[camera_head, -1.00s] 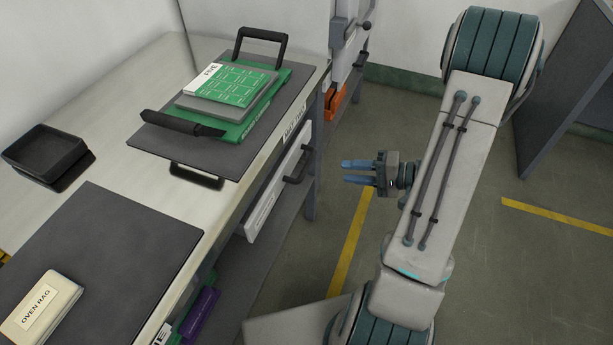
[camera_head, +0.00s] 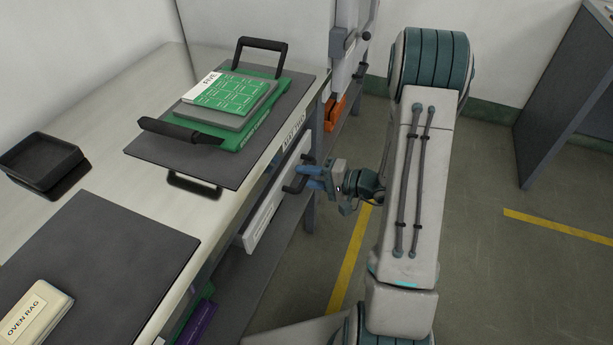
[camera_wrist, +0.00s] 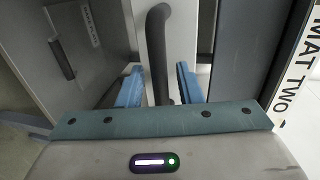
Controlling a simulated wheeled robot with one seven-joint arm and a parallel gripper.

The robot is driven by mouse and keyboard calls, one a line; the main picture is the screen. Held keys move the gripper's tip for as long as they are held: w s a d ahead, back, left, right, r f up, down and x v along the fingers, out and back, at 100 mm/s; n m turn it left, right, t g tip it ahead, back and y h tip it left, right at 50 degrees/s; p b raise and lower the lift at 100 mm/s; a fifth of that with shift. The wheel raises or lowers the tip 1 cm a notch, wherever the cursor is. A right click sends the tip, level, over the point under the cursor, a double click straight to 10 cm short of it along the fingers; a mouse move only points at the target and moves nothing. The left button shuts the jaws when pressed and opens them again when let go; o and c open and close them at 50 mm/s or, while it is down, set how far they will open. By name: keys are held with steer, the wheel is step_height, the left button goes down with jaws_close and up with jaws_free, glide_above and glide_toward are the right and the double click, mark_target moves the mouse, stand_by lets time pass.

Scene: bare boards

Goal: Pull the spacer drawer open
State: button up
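A white drawer front (camera_head: 264,220) with a dark bar handle (camera_head: 291,187) sits under the right edge of the bench and looks shut. No readable "spacer" label shows on it. My gripper (camera_head: 306,177) is at the handle, its blue fingers pointing left toward the drawer. In the wrist view, the dark handle (camera_wrist: 158,50) lies between the two blue fingers (camera_wrist: 160,88), with a narrow gap on each side. The fingers are open, and the white drawer front (camera_wrist: 183,35) shows behind them.
The bench (camera_head: 135,85) carries a dark mat (camera_head: 230,165) with green items and a black-handled tool, a second mat (camera_head: 90,240) with an oven rag (camera_head: 35,312), and a black tray (camera_head: 42,160). An orange object (camera_head: 334,112) is beyond.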

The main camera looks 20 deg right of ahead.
steer(key=shift+w+a, duration=0.15)
steer(key=shift+a, duration=0.05)
jaws_close()
steer(key=shift+d+f, duration=0.1)
